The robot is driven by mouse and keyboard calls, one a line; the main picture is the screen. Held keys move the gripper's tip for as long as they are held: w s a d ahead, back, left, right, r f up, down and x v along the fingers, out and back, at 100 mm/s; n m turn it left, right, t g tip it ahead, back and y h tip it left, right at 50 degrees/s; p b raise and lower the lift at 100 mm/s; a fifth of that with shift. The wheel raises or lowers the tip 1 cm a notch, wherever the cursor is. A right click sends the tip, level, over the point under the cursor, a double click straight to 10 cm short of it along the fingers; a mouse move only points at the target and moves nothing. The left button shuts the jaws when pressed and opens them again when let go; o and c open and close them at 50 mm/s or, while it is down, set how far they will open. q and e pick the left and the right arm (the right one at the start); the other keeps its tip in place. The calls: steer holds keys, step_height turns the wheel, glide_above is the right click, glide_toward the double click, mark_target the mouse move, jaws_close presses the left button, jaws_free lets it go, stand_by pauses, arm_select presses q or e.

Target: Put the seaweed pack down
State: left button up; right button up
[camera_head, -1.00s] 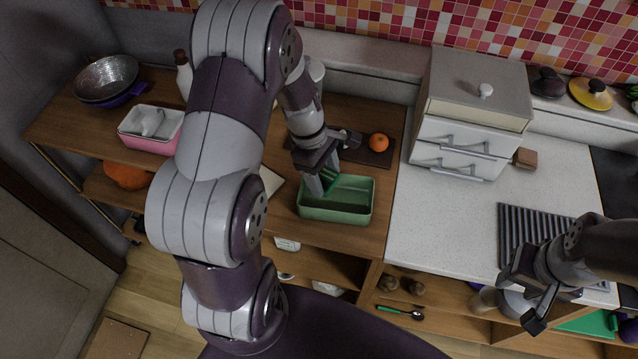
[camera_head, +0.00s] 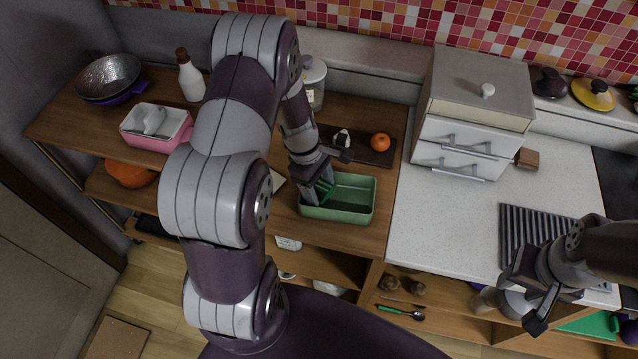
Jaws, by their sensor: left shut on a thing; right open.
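The seaweed pack (camera_head: 325,187) is a small dark green thing, mostly hidden by my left gripper (camera_head: 318,192). My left gripper is shut on it, low at the left end of a green rectangular box (camera_head: 347,212). I cannot tell whether the pack touches the box floor. My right gripper (camera_head: 520,300) is open and empty at the right, over the front of the white counter.
A dark board (camera_head: 368,154) behind the box holds an orange (camera_head: 380,142) and a rice ball (camera_head: 342,138). A pink box (camera_head: 155,128), a white bottle (camera_head: 190,76) and a metal colander (camera_head: 108,76) stand left. White drawers (camera_head: 462,142) stand right; bare counter (camera_head: 440,220) lies before them.

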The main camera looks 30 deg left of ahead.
arm_select(q)
steer(key=o, duration=0.7)
steer(key=shift+o, duration=0.2)
steer(key=v, duration=1.3)
steer(key=s+d+m+y, duration=0.1)
steer(key=s+d+m, duration=0.3)
steer(key=m, duration=0.4)
steer(key=s+d+r+m+t+y, duration=0.1)
steer(key=s+d+m+y, duration=0.1)
steer(key=s+d+m, duration=0.3)
steer(key=m, duration=0.4)
steer(key=shift+m+t, duration=0.3)
